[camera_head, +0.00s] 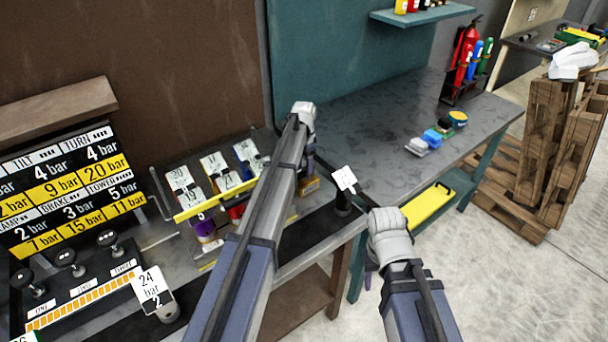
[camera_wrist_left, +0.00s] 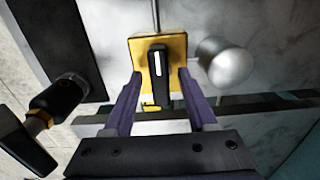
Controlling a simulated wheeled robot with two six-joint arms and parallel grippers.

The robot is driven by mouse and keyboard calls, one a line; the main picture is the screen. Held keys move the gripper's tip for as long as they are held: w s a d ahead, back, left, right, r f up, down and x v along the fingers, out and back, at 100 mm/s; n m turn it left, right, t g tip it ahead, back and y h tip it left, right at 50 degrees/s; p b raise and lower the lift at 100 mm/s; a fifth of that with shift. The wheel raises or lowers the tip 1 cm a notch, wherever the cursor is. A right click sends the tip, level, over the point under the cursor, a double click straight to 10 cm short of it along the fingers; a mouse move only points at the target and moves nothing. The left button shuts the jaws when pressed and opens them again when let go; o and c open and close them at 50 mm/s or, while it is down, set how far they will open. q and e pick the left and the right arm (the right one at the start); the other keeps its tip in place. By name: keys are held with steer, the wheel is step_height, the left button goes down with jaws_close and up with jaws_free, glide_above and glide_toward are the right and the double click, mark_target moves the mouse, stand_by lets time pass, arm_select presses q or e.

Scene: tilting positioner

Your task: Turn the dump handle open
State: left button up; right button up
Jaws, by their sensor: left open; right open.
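In the left wrist view a black handle (camera_wrist_left: 157,66) with a white stripe stands on a yellow plate (camera_wrist_left: 178,45); it looks like the dump handle, though no label on it is readable. My left gripper (camera_wrist_left: 158,88) is open, its two purple fingers on either side of the handle's lower end. Contact cannot be told. In the head view the yellow plate (camera_head: 309,185) shows below my left gripper (camera_head: 307,166), partly hidden by my arm. My right gripper (camera_head: 371,276) hangs in front of the bench edge, its fingers mostly hidden by its wrist.
A rounded silver knob (camera_wrist_left: 228,64) stands close right of the handle in the wrist view. A black fitting (camera_wrist_left: 58,96) is at the left. Tagged canisters stand in a yellow-fronted rack (camera_head: 217,196). The grey bench (camera_head: 385,130) behind is largely clear.

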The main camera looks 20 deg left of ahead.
arm_select(q)
jaws_close()
stand_by(0.5)
